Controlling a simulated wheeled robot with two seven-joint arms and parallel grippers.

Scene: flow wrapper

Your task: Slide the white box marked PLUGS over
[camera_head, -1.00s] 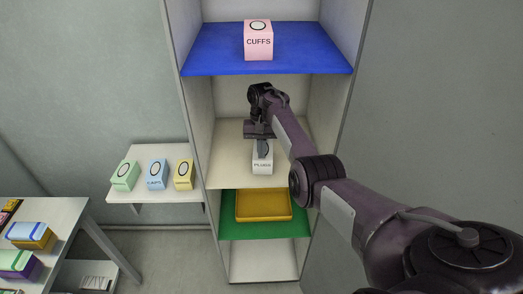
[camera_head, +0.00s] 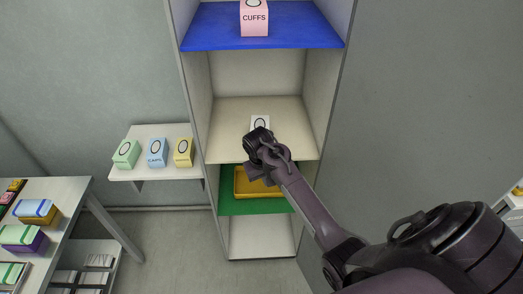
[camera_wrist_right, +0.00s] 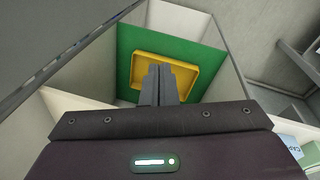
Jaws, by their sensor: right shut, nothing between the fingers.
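The white PLUGS box (camera_head: 260,121) stands on the cream middle shelf (camera_head: 230,125) of the tall cabinet in the head view. Its top with a black ring shows; its lower front and lettering are hidden behind my right arm. My right gripper (camera_head: 252,173) is in front of and below the box in that view, apparently clear of it. In the right wrist view the two fingers (camera_wrist_right: 162,72) are shut together and empty, pointing toward the lower green shelf. The box does not show there. My left gripper is not in view.
A yellow tray (camera_head: 240,183) lies on the green shelf (camera_head: 227,205) below. A pink CUFFS box (camera_head: 254,20) stands on the blue shelf above. A side shelf at left holds green (camera_head: 126,153), blue (camera_head: 157,152) and yellow (camera_head: 184,152) boxes. The cabinet walls enclose the shelves.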

